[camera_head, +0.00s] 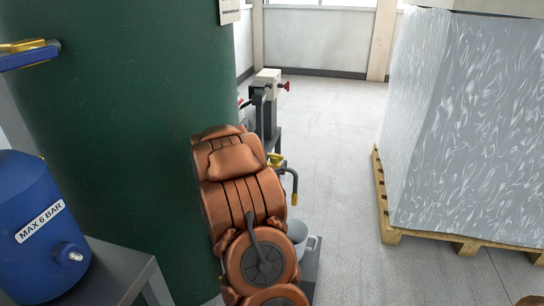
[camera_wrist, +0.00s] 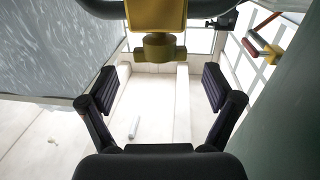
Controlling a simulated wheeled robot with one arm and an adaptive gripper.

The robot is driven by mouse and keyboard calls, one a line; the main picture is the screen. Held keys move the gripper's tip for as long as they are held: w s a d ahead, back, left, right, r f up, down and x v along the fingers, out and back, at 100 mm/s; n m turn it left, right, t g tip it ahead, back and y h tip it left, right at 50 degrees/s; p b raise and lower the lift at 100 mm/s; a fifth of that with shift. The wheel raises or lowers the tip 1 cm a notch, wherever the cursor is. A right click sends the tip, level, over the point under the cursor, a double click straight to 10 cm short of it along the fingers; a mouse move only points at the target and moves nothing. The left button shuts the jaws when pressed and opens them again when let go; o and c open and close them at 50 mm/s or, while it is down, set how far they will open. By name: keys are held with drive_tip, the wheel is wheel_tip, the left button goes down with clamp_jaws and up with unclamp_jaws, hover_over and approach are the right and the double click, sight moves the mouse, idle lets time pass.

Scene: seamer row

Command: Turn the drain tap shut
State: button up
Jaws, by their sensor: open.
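The drain tap (camera_head: 275,160) shows as a small yellow-brass fitting with a dark bent lever or spout, just right of my copper-coloured arm in the head view. Part of it is hidden behind the arm. In the wrist view, a brass fitting (camera_wrist: 159,47), probably the same tap, shows at top centre with a dark curved bar behind it. My gripper (camera_wrist: 160,88) is open, its two dark pads wide apart and empty, with the fitting above the gap in the picture. I cannot make out the gripper in the head view or tell the tap's exact setting.
A grey bucket (camera_head: 298,232) stands beside my arm. A large green tank (camera_head: 130,120) fills the left, with a blue vessel (camera_head: 38,225) in front. A wrapped load (camera_head: 465,130) on a wooden pallet (camera_head: 425,240) stands right. The floor (camera_head: 335,140) between is clear.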

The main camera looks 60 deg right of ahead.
sight(275, 156)
drive_tip(key=shift+x, duration=2.35)
drive_tip(key=c, duration=1.2)
drive_tip(key=shift+o, duration=0.2)
drive_tip(key=shift+b, duration=0.35)
drive_tip(key=shift+n+t+y+b, duration=0.4)
drive_tip(key=shift+n+t+b, duration=0.35)
drive_tip(key=shift+t, duration=0.45)
drive_tip(key=o, duration=1.2)
drive_tip(key=shift+c, duration=0.2)
drive_tip(key=shift+a, duration=0.1)
